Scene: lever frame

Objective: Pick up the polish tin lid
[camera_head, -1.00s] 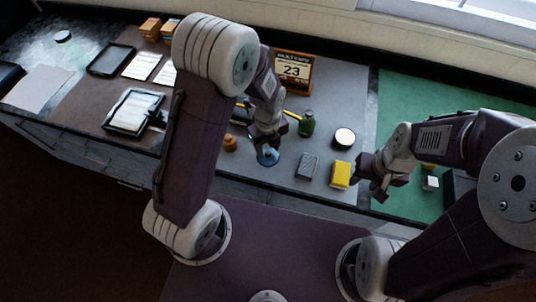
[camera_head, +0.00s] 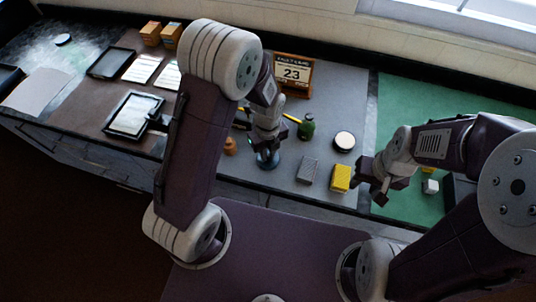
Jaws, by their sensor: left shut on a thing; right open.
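A dark blue-grey round lid (camera_head: 268,165), apparently the polish tin lid, is under my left gripper on the grey mat near the front edge. My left gripper (camera_head: 267,155) points down over it and is shut on it; the fingers hide part of the lid. I cannot tell whether the lid is clear of the mat. A round tin with a pale top (camera_head: 344,141) stands apart to the right. My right gripper (camera_head: 375,193) is open and empty at the left edge of the green mat.
Near the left gripper are an orange-brown jar (camera_head: 230,146), a green bottle (camera_head: 306,127), a grey box (camera_head: 308,170) and a yellow box (camera_head: 340,178). A calendar (camera_head: 292,74) stands behind. A white cube (camera_head: 430,187) sits on the green mat (camera_head: 430,95), which has free room behind.

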